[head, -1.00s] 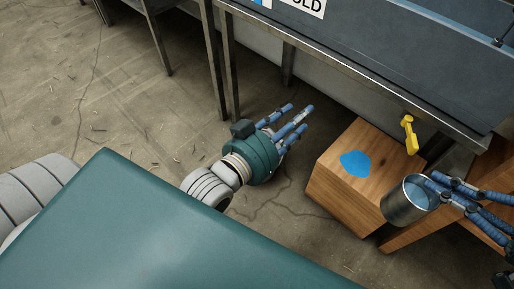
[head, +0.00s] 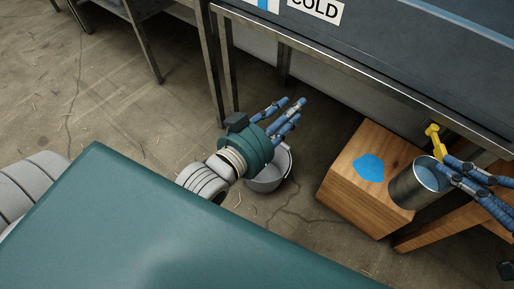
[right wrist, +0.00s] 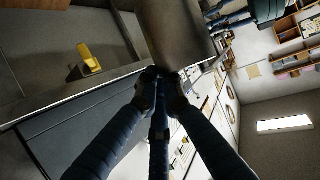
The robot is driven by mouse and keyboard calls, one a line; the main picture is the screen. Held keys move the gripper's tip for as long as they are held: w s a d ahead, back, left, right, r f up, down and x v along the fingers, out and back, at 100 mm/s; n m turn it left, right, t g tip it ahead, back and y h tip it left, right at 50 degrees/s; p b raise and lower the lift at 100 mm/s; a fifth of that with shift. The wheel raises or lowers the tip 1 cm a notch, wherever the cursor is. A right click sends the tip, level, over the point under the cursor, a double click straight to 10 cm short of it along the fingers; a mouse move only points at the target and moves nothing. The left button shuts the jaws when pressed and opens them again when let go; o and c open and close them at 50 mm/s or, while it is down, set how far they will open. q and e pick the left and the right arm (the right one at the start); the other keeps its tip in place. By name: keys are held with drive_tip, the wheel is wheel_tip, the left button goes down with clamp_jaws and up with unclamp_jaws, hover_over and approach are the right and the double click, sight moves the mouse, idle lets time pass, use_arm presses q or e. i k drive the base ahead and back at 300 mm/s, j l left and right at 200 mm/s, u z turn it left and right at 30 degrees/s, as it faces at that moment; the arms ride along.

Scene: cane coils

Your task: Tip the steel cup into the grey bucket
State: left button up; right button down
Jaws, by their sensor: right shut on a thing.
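The steel cup (head: 408,190) is at the right in the head view, its open mouth facing up and somewhat tilted, with blue inside. My right gripper (head: 452,172) is shut on it from the right. The right wrist view shows the cup (right wrist: 172,32) at the fingertips (right wrist: 160,78), its inside hidden there. The grey bucket (head: 270,178) stands on the floor at the middle, partly hidden by my left gripper (head: 284,115). That gripper's fingers are spread and empty; I cannot tell whether it touches the bucket.
A wooden box (head: 350,195) with a flat blue patch (head: 368,167) on top stands left of the cup. A yellow tap-like part (head: 433,138) hangs by the dark metal bench (head: 400,65) marked COLD. Open floor (head: 130,110) lies to the left.

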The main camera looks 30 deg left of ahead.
sight(269, 179)
drive_tip(key=i+j+z, duration=0.15)
drive_tip(key=j, duration=0.7)
drive_tip(key=j+z, duration=0.15)
drive_tip(key=j, duration=0.7)
